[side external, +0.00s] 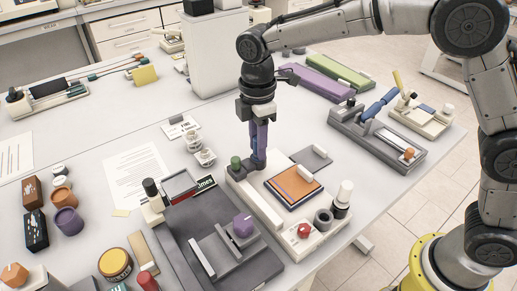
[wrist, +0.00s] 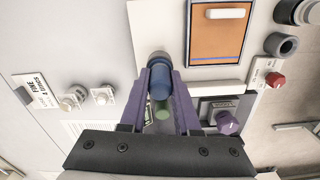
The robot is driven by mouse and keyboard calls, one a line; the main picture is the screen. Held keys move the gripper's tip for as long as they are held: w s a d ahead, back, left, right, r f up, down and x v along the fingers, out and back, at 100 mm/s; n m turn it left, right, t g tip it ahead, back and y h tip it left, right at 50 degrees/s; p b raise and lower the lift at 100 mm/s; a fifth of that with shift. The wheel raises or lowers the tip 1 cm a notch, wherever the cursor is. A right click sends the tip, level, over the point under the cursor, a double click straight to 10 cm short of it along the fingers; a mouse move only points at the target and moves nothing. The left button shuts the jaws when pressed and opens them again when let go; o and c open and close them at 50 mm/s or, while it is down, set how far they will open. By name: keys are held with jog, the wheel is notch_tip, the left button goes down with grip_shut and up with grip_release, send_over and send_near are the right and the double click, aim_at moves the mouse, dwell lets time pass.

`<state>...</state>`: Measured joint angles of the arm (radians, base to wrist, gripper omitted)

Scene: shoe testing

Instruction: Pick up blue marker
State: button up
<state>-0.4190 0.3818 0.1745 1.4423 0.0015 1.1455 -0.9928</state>
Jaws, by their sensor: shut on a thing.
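My gripper (side external: 257,150) points straight down over the white fixture in the middle of the table. Its two purple fingers are shut on the blue marker (wrist: 160,82), which shows as a blue cylinder between the fingertips in the wrist view. A grey round end of it shows beyond the fingertips there. In the side view the marker is mostly hidden by the fingers, and I cannot tell whether it is clear of the fixture.
The white fixture (side external: 258,207) has a green knob (side external: 236,163) close beside my gripper and an orange panel (side external: 294,187). A grey fixture with a purple knob (side external: 243,224) stands in front.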

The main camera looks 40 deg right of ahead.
grip_shut()
jog(key=shift+r, duration=0.15)
